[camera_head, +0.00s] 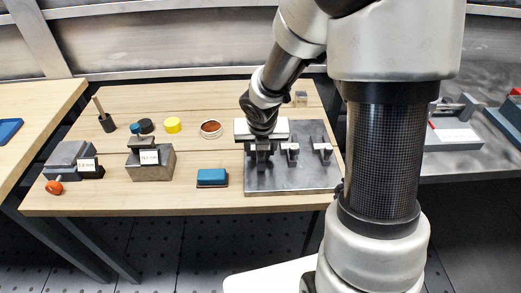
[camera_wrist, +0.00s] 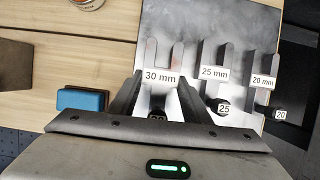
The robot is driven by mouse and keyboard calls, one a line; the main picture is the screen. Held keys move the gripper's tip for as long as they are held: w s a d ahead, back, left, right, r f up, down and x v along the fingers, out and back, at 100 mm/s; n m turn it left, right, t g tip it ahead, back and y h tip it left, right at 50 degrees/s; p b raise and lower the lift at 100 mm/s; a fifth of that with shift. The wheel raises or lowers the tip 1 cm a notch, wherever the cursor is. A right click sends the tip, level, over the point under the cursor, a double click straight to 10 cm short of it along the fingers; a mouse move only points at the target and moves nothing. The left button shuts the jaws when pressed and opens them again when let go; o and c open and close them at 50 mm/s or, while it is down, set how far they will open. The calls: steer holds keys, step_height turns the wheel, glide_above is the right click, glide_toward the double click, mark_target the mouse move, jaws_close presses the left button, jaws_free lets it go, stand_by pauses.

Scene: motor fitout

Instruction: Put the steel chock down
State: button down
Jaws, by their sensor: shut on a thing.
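My gripper (camera_wrist: 160,98) is low over the left end of a steel plate (camera_head: 300,178), where it also shows in the head view (camera_head: 261,150). Its fingers are closed in on a piece at the leftmost stand, which I take to be the steel chock. A "30 mm" label (camera_wrist: 160,76) and two upright prongs show just beyond the fingers. A dark round "30" mark lies between the fingers, partly covered by the hand. Most of the held piece is hidden; I cannot tell whether it touches the plate.
Similar forked stands labelled 25 mm (camera_wrist: 214,73) and 20 mm (camera_wrist: 264,81) stand close on the right. A blue block (camera_head: 212,177) lies left of the plate. Two grey labelled blocks (camera_head: 150,165) (camera_head: 68,157), a yellow pot (camera_head: 172,125) and a reddish bowl (camera_head: 211,129) stand farther left.

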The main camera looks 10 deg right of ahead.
step_height(320, 180, up, 9)
steer(key=p, duration=0.5)
steer(key=shift+f, duration=0.1)
